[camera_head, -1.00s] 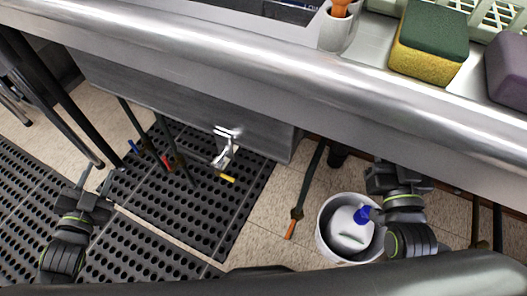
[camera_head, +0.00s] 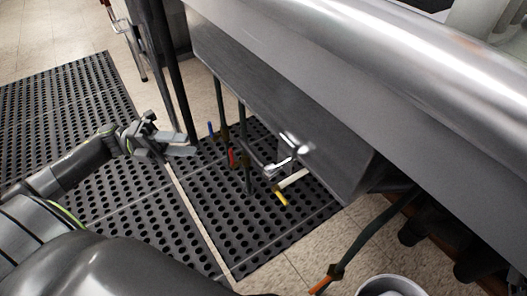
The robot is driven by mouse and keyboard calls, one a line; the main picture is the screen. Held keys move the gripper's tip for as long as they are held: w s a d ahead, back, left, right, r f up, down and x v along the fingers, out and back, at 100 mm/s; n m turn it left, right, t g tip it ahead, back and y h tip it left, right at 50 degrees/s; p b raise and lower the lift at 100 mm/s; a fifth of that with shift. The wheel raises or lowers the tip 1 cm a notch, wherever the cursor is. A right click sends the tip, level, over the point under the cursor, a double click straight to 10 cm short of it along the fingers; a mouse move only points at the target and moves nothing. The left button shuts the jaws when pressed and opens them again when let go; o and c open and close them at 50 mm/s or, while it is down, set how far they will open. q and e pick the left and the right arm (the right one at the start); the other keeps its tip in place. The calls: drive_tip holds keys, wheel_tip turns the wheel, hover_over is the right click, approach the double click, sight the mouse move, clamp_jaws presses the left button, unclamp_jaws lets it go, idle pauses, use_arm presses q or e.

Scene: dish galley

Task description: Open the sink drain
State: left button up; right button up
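The sink (camera_head: 270,105) is a grey metal basin seen from above and in front. Under it, a shiny metal drain lever (camera_head: 283,167) sticks out below the basin's front. A pale rod with a yellow end (camera_head: 280,197) lies just below the lever in the picture. My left gripper (camera_head: 188,144) comes in from the left, over the black mat. Its two fingers are apart, empty, pointing right toward the lever, with a clear gap to it. A dark shape under the counter at the lower right may be my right gripper; its fingers cannot be made out.
Valves with blue, red and orange handles (camera_head: 320,285) hang on thin pipes under the sink. Perforated black mats (camera_head: 130,190) cover the floor. A white bucket (camera_head: 390,285) is cut off at the bottom edge. Dark posts (camera_head: 175,75) stand behind my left gripper.

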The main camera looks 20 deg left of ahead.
sight(256, 156)
use_arm(q)
drive_tip(key=b+x, duration=0.1)
drive_tip(key=x, duration=1.6)
clamp_jaws()
